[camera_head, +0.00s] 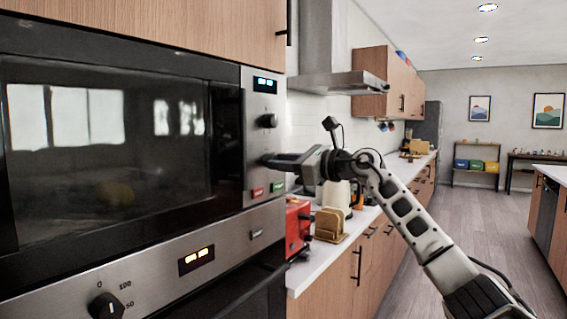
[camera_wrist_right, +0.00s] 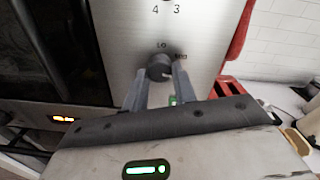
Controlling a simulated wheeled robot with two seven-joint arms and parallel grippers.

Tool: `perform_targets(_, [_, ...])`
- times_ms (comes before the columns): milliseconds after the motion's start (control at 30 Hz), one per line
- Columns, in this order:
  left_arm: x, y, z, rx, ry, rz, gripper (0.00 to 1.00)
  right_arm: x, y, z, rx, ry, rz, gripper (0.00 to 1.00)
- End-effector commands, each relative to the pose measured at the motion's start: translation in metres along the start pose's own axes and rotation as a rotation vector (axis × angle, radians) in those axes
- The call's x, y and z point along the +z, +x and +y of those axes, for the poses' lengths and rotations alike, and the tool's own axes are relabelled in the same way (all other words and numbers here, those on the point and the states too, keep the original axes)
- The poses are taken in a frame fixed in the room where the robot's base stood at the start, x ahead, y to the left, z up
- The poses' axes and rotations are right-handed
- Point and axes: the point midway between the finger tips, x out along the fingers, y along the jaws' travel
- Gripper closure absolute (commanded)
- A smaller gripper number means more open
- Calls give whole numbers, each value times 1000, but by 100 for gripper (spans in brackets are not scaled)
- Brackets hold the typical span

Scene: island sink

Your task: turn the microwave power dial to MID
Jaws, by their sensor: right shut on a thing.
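The microwave (camera_head: 120,140) is built into the wall unit at the left, its door closed and dark. Its steel control panel (camera_head: 258,95) has a display, an upper black dial (camera_head: 268,121) and a lower power dial. My right gripper (camera_head: 274,160) reaches the panel at the lower dial's height and hides that dial in the head view. In the right wrist view the power dial (camera_wrist_right: 159,67) sits between the two fingertips of my right gripper (camera_wrist_right: 158,80), which are shut on it. "LO" shows above the dial and a label, partly unclear, at its upper right. Its pointer is not clear.
Red (camera_head: 257,192) and green (camera_head: 278,187) buttons sit just below the gripper. An oven with a knob (camera_head: 105,306) is below the microwave. A red toaster (camera_head: 298,225) stands on the counter close beside the panel. The floor at the right is clear.

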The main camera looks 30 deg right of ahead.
Motion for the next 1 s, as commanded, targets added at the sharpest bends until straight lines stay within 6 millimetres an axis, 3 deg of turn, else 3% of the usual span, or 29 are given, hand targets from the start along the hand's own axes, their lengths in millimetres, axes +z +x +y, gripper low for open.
perform_targets(500, [4,1,0,2,4,-4,64,1,0,0,-3,-460,16,96])
perform_targets(1000, [2,2,0,4,5,2,64,1,0,1,-2,-669,24,96])
